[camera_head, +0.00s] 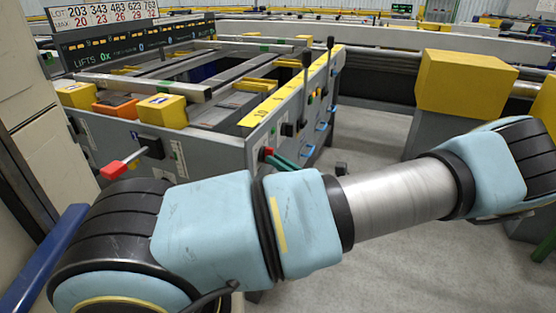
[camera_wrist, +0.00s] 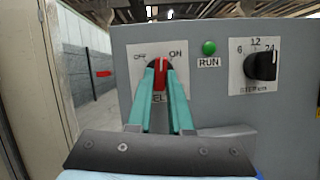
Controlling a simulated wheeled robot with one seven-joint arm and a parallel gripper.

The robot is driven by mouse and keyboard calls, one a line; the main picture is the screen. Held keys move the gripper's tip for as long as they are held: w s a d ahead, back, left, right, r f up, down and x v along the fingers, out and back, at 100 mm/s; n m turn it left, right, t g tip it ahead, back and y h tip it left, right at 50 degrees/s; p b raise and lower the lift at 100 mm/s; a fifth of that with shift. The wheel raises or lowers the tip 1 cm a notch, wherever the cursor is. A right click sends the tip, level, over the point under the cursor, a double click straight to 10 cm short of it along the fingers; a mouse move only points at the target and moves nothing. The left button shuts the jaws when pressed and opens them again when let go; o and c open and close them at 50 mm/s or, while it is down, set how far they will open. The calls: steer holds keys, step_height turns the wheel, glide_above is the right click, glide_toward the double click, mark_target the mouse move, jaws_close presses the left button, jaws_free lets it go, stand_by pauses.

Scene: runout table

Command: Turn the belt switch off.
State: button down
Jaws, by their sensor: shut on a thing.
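In the head view, my gripper (camera_head: 276,158) shows partly behind my arm, at the red switch (camera_head: 267,153) on the side of the grey table.
A green lamp (camera_wrist: 209,47) marked RUN and a black dial (camera_wrist: 262,66) sit right of the switch. A red-ended lever (camera_head: 113,169) sticks out at the table's left. Black upright levers (camera_head: 307,58) stand along its top. A yellow block (camera_head: 465,83) is at right.

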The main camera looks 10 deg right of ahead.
steer(key=n+g, duration=0.2)
steer(key=n, duration=0.3)
steer(key=n+g+y, duration=0.1)
steer(key=n+g, duration=0.2)
steer(key=n, duration=0.2)
steer(key=n+g, duration=0.2)
steer(key=n, duration=0.3)
steer(key=shift+w+d+r+y, duration=0.2)
steer(key=shift+w+y, duration=0.15)
steer(key=shift+y, duration=0.05)
steer(key=shift+n+g, duration=0.4)
steer(key=c, duration=0.8)
jaws_free()
steer(key=b+v, duration=0.1)
steer(key=v, duration=0.9)
steer(key=shift+d+f, duration=0.15)
steer(key=shift+d, duration=0.25)
